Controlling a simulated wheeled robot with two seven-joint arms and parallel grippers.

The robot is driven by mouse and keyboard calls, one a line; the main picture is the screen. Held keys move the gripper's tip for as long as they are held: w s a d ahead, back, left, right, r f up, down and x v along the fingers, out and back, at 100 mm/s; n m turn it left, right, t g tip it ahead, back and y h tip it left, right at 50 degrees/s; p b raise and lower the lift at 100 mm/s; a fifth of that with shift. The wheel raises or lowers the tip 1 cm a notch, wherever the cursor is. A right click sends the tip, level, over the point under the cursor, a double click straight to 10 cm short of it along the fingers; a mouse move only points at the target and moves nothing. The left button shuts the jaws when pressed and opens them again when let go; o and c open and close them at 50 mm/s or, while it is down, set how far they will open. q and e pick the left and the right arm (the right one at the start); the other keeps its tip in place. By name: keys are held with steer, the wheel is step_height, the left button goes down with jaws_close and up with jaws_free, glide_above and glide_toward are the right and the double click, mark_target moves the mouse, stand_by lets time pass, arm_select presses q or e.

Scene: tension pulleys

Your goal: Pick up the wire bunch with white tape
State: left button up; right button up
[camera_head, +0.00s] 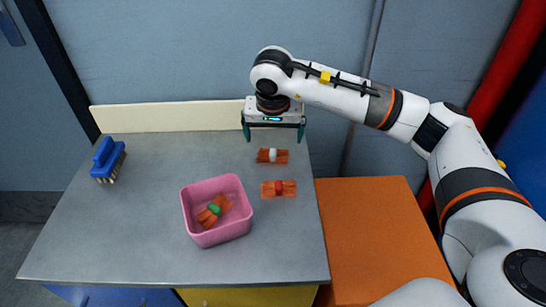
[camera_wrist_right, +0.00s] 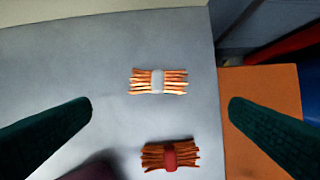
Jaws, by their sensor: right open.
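The wire bunch with white tape (camera_head: 272,156) lies on the grey table near its back right. It is a bundle of orange wires with a white band, and it also shows in the right wrist view (camera_wrist_right: 158,81). My right gripper (camera_head: 274,138) is open and empty above the table, just behind the bunch in the head view. In the right wrist view its two dark green fingers (camera_wrist_right: 160,108) stand wide apart, with the bunch between and beyond them. My left gripper is not in view.
A wire bunch with red tape (camera_head: 278,188) lies just in front. A pink bin (camera_head: 240,226) holds a bunch with green tape (camera_head: 213,209). A blue brush (camera_head: 108,158) stands at the left. A cream ledge (camera_head: 170,116) runs along the back. An orange surface (camera_head: 365,225) lies right of the table.

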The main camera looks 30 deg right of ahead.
mark_target(273, 151)
steer(key=x, duration=0.4)
steer(key=shift+w, duration=0.1)
steer(key=x, duration=0.4)
steer(key=shift+w+d+b, duration=0.2)
steer(key=shift+w+b, duration=0.1)
steer(key=shift+w, duration=0.1)
steer(key=shift+f, duration=0.2)
steer(key=shift+c, duration=0.8)
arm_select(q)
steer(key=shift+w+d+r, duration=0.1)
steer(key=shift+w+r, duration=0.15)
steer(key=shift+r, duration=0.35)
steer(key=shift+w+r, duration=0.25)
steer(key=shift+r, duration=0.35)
arm_select(e)
steer(key=c, duration=0.8)
